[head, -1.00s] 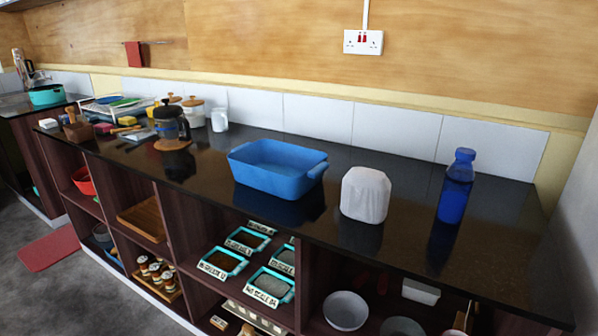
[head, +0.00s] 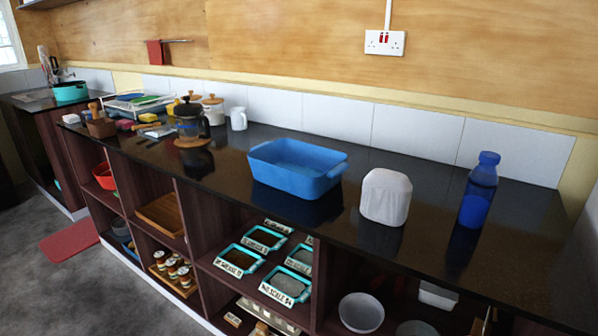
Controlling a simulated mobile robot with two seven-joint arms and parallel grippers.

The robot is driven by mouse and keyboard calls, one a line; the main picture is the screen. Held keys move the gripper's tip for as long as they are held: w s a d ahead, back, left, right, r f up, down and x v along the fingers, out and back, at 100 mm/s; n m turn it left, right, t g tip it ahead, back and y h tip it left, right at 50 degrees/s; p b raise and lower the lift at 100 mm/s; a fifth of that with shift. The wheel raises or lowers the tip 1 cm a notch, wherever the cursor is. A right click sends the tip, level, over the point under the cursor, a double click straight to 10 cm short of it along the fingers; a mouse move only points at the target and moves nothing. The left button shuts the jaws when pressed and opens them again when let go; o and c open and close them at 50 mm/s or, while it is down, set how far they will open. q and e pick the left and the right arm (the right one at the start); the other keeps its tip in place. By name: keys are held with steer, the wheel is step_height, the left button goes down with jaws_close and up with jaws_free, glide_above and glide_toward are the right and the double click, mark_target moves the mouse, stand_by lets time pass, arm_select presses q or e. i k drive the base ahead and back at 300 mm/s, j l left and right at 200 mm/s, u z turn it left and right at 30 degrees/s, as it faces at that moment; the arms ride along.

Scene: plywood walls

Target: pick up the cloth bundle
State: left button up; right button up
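The cloth bundle (head: 386,197) is a white, rounded, cloth-covered shape. It stands on the black glossy counter (head: 330,222) towards the right, near the front edge. It sits between a blue baking dish (head: 290,168) on its left and a blue bottle (head: 478,190) on its right, apart from both. Neither of my grippers is in the head view.
A French press (head: 190,122), jars (head: 214,110) and a white mug (head: 238,118) stand further left on the counter. Below it, open shelves hold labelled teal trays (head: 237,260) and bowls (head: 361,312). The counter around the bundle is clear.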

mark_target(386, 193)
steer(key=i+j+z, duration=0.3)
steer(key=i+j, duration=0.15)
steer(key=i+j+z, duration=0.15)
steer(key=j, duration=0.25)
steer(key=i+j+z, duration=0.35)
steer(key=j, duration=0.3)
steer(key=i+j+z, duration=0.15)
steer(key=j, duration=0.25)
steer(key=i+j+z, duration=0.15)
steer(key=j, duration=0.2)
steer(key=u, duration=0.45)
steer(key=k+l+u, duration=0.15)
steer(key=u, duration=0.35)
steer(key=k+l+u, duration=0.15)
steer(key=u, duration=0.3)
steer(key=k, duration=0.05)
